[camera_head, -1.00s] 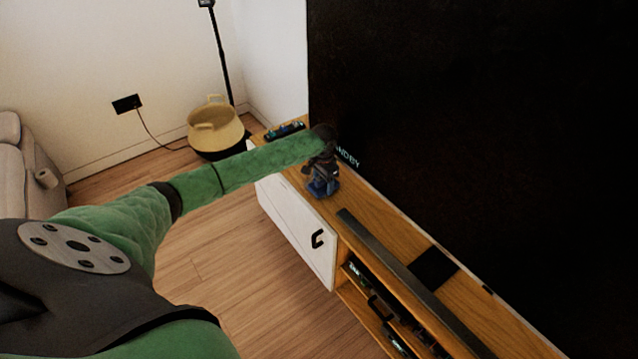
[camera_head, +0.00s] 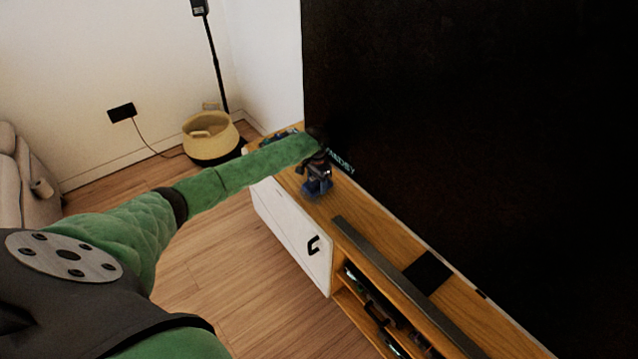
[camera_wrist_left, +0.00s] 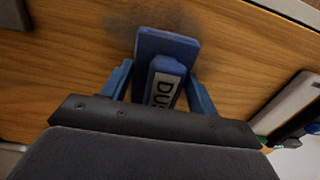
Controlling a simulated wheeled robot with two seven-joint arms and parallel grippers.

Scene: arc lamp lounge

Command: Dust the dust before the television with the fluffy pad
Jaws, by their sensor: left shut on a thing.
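My left gripper (camera_head: 318,187) is over the wooden top of the television cabinet (camera_head: 372,222), close to the large dark television (camera_head: 470,120). A greyish patch of dust (camera_wrist_left: 170,22) lies on the wood around the pad's far edge. The pad's underside is hidden, so I cannot tell whether it touches the wood. My right gripper is not in view.
A long dark soundbar (camera_head: 400,285) and a flat black item (camera_head: 428,271) lie on the cabinet to the right. Small items (camera_head: 283,135) lie at its far left end. A woven basket (camera_head: 210,137) stands on the floor beyond. A sofa (camera_head: 22,180) is at the left.

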